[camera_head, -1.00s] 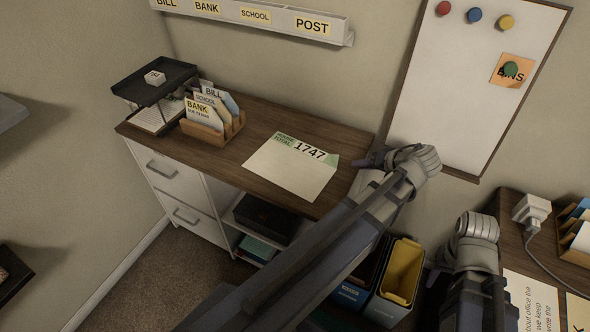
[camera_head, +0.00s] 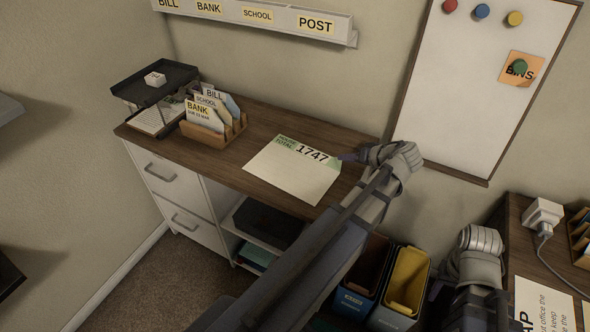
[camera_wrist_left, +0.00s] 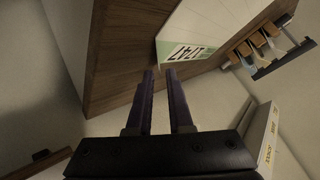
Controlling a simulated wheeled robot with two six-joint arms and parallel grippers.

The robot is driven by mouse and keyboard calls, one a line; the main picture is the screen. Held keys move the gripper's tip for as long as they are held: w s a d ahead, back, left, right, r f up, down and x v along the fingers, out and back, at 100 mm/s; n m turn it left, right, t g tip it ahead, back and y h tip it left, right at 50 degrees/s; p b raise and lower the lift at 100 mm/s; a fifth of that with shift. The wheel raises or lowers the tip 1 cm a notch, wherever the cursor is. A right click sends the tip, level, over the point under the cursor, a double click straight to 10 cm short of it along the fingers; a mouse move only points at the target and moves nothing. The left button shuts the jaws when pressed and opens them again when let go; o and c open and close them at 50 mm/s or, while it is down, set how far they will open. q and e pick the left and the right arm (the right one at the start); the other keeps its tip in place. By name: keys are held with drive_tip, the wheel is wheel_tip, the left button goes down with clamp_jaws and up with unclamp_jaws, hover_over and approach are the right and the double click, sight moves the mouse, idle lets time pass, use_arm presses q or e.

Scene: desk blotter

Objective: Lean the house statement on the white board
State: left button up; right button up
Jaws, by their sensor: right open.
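The house statement (camera_head: 290,173) is a pale sheet with a green header reading "HOUSE TOTAL 1747". It lies flat on the wooden desk top. The white board (camera_head: 468,95) hangs on the wall to the right, above desk height. My left gripper (camera_head: 346,157) is at the statement's right edge, by the number. In the left wrist view its two dark fingers (camera_wrist_left: 159,72) are apart, with the statement's printed end (camera_wrist_left: 190,50) just beyond the tips. No grip on it shows. My right gripper (camera_head: 437,287) is low at the right, partly hidden by its wrist.
A wooden letter rack (camera_head: 220,135) and a black tray stand (camera_head: 155,85) are on the desk's left side. Blue and yellow bins (camera_head: 408,280) stand below, right of the desk. A second desk (camera_head: 520,220) at right holds a plug. Bare desk surrounds the statement.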

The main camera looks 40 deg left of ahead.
use_arm(q)
drive_tip(key=shift+b+x, duration=0.35)
drive_tip(key=shift+x, duration=0.7)
use_arm(e)
drive_tip(key=shift+f, duration=0.6)
use_arm(q)
clamp_jaws()
drive_tip(key=shift+r, duration=0.1)
use_arm(e)
drive_tip(key=shift+r, duration=0.1)
